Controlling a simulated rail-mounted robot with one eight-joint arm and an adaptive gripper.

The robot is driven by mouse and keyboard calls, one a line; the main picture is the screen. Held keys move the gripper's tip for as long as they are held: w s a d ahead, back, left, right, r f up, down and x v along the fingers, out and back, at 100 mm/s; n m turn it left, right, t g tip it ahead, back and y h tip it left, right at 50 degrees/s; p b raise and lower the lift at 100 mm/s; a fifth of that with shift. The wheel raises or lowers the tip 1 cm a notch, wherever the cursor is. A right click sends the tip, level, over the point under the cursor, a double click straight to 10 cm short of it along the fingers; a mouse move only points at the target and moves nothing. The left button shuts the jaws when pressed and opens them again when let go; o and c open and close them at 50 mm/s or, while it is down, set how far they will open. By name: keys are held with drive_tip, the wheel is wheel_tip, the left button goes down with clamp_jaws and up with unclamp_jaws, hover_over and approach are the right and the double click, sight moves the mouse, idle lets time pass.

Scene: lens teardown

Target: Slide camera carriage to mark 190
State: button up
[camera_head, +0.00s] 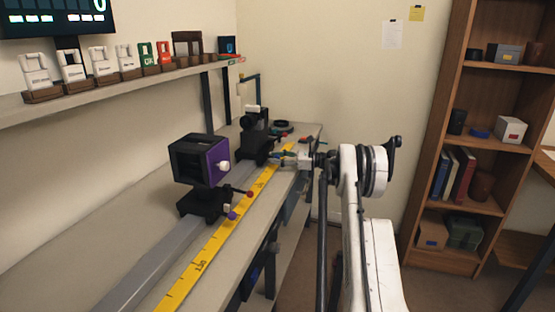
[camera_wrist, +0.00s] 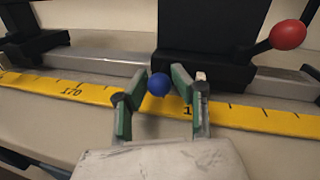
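The black camera carriage (camera_head: 255,140) stands on the grey rail toward its far end. In the wrist view its dark body (camera_wrist: 205,25) rises behind a blue ball knob (camera_wrist: 159,84). A red ball knob (camera_wrist: 288,34) sticks out on a black lever at the right. My gripper (camera_wrist: 160,82) has its green-padded fingertips on both sides of the blue knob, seemingly touching it. In the head view my gripper (camera_head: 287,156) reaches in from the right. The yellow scale (camera_wrist: 240,115) shows 170 left of the knob; a label near the right finger is partly hidden.
A purple-faced black box on a carriage (camera_head: 200,165) stands nearer on the same rail, with red and purple knobs. A wall shelf (camera_head: 120,80) holds several small items. A bookcase (camera_head: 470,140) stands at the right. Bare rail (camera_head: 150,262) lies in the foreground.

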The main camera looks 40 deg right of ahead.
drive_tip(key=shift+o, duration=1.3)
drive_tip(key=v, duration=1.2)
